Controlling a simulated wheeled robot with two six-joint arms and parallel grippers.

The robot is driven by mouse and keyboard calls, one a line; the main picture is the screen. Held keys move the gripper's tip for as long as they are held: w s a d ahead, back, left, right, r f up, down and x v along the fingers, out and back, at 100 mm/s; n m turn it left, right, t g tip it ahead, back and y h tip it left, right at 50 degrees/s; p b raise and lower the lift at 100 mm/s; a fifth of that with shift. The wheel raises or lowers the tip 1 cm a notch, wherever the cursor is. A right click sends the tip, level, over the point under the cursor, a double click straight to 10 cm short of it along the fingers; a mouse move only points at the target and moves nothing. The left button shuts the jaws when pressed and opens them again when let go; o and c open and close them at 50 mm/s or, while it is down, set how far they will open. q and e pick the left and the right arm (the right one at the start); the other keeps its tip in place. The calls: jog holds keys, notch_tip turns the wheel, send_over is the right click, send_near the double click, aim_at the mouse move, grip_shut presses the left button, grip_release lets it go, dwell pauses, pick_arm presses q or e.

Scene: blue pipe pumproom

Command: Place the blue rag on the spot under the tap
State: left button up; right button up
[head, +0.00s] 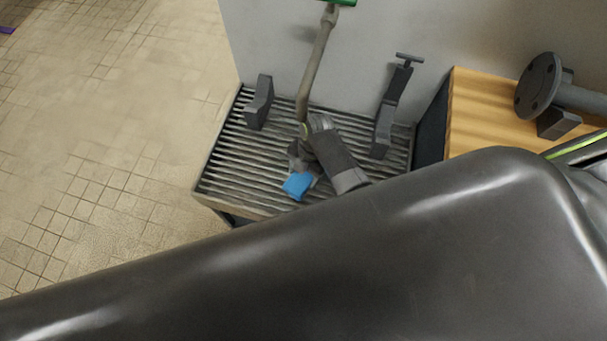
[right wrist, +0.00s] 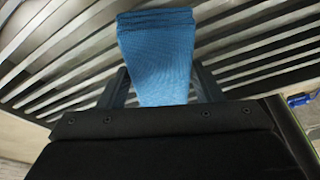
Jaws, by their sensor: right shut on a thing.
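The blue rag (head: 298,185) is over the slatted grey rack (head: 222,178) near its front edge in the head view. My right gripper (head: 301,170) is shut on it. In the right wrist view the rag (right wrist: 156,50) hangs out between the two dark fingers (right wrist: 160,88), with the slats behind it. I cannot tell whether the rag touches the slats. The tap (head: 318,65) is a grey pipe with a green handle (head: 343,2), coming down by the wall behind my right gripper. The spot under its lower end is partly hidden by my gripper and wrist. My left gripper is not seen.
A dark clamp-like bracket (head: 385,115) stands at the rack's right and a dark block (head: 259,102) at its left. A wooden surface (head: 485,110) with a flanged pipe piece (head: 540,88) lies further right. My dark arm link covers the foreground. Tiled floor is open at left.

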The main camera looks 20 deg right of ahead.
jog(key=o, duration=0.9)
jog(key=shift+f, duration=0.1)
jog(key=shift+d+r, duration=0.1)
jog(key=shift+r, duration=0.5)
jog(key=p+v, duration=0.1)
jog(key=v, duration=1)
jog(key=shift+w+d, duration=0.1)
